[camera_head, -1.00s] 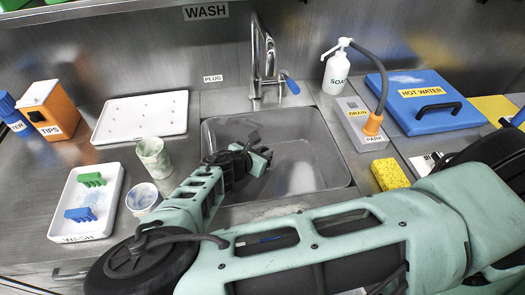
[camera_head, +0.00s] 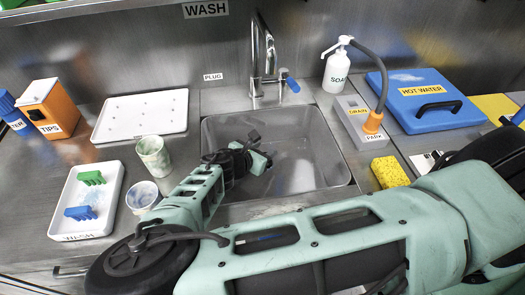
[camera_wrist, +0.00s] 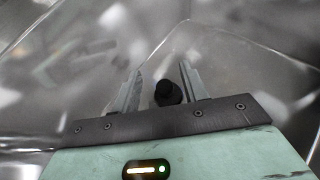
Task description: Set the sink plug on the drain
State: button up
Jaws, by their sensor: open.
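The sink basin (camera_head: 310,172) is a grey metal bowl in the middle of the head view, and its walls also show in the wrist view (camera_wrist: 255,70). My gripper (camera_head: 258,148) is inside the basin area, toward its left half. In the wrist view my gripper (camera_wrist: 160,84) is open, its two fingers apart. A small black round piece (camera_wrist: 168,92), which looks like the sink plug, shows between the fingers, with a gap visible on its left. The drain cannot be made out; my arm and gripper hide part of the basin floor.
The faucet (camera_head: 264,60) stands behind the basin. A soap bottle (camera_head: 337,68), a grey block with an orange-ended hose (camera_head: 355,120) and a yellow sponge (camera_head: 390,172) stand to the right. Two cups (camera_head: 153,157) and a white tray (camera_head: 105,205) are left of the basin.

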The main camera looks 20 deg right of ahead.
jog(key=v, duration=0.7)
jog(key=shift+a+r+b, duration=0.2)
jog(key=shift+b, duration=0.25)
jog(key=shift+s, duration=0.15)
